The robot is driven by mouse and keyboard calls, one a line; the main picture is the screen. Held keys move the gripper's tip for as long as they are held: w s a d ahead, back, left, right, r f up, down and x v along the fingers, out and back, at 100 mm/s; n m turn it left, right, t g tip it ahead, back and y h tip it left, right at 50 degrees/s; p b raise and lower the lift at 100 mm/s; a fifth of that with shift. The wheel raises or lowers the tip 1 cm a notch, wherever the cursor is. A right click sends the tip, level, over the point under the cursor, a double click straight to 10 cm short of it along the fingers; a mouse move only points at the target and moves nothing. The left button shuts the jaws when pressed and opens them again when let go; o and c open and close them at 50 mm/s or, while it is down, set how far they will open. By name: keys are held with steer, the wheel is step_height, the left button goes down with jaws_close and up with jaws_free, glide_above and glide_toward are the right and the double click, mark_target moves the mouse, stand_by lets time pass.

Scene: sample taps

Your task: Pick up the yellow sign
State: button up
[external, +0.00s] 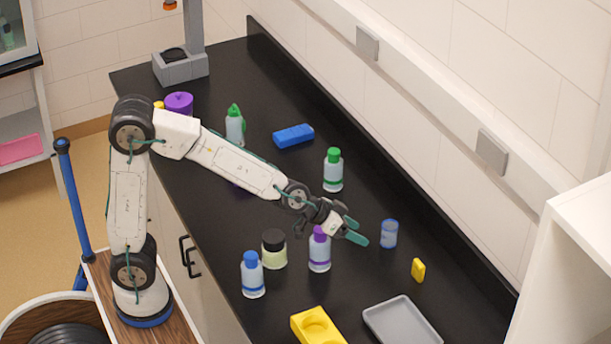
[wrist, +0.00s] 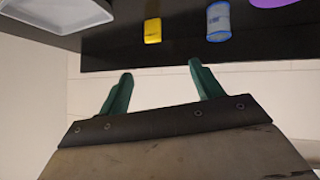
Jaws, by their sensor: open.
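The yellow sign (external: 418,270) is a small yellow piece on the black counter, right of the blue-tinted clear cup. In the wrist view the sign (wrist: 152,30) shows near the top, beyond the fingertips. My gripper (external: 357,231) has two green fingers spread apart with nothing between them. It is above the counter, to the left of the sign and apart from it. In the wrist view my gripper (wrist: 160,69) also shows open and empty.
The clear cup (external: 389,234) stands between my gripper and the sign. A grey tray (external: 375,318) and a yellow block with a round recess (external: 328,334) lie in front. A purple-capped bottle (external: 320,252) is close below my gripper. The wall (external: 450,200) runs behind.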

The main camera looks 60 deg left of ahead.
steer(key=t+y, duration=0.1)
steer(key=t, duration=0.1)
glide_toward(417, 265)
steer(key=shift+w+d+f+n+t+y, duration=0.2)
steer(key=shift+w+f+n+t+y, duration=0.1)
steer(key=shift+w+f+t+y, duration=0.2)
steer(key=shift+w+d+f+n+t+y, duration=0.2)
steer(key=shift+w+f+n+t+y, duration=0.15)
steer(key=shift+y, duration=0.25)
steer(key=shift+w+d+f, duration=0.1)
steer(key=shift+w+f, duration=0.1)
steer(key=shift+f, duration=0.1)
steer(key=x, duration=0.7)
steer(key=shift+w+d+f, duration=0.2)
steer(key=shift+w+d, duration=0.1)
steer(key=shift+w, duration=0.05)
steer(key=c, duration=1)
